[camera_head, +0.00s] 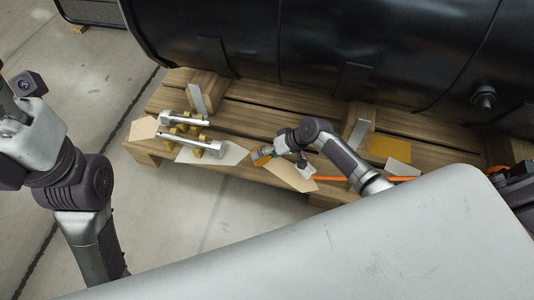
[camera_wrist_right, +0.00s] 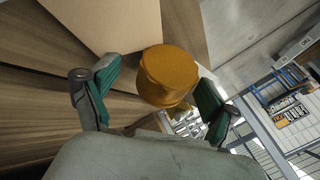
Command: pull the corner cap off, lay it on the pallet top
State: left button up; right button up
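An orange round cap (camera_wrist_right: 167,76) shows in the right wrist view, between the two green-padded fingers of my right gripper (camera_wrist_right: 153,90). The fingers are spread apart, with a clear gap to the cap at the left and a small gap at the right. What the cap sits on is hidden. In the head view my right gripper (camera_head: 262,155) is low at the front edge of the wooden pallet (camera_head: 235,113). My left gripper stands off to the left, away from the pallet; its fingers are cut off by the picture edge.
Two metal cylinders (camera_head: 183,118) lie on yellow supports on the pallet's left part. A large black tank (camera_head: 315,40) fills the back. Flat panels and a yellow patch (camera_head: 389,149) lie on the top. An orange hose (camera_head: 400,179) runs right. Bare boards show between them.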

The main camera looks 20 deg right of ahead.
jog(key=shift+s+d, duration=0.1)
jog(key=shift+d, duration=0.05)
jog(key=v, duration=1.1)
jog(key=shift+d+r, duration=0.15)
jog(key=shift+r, duration=0.25)
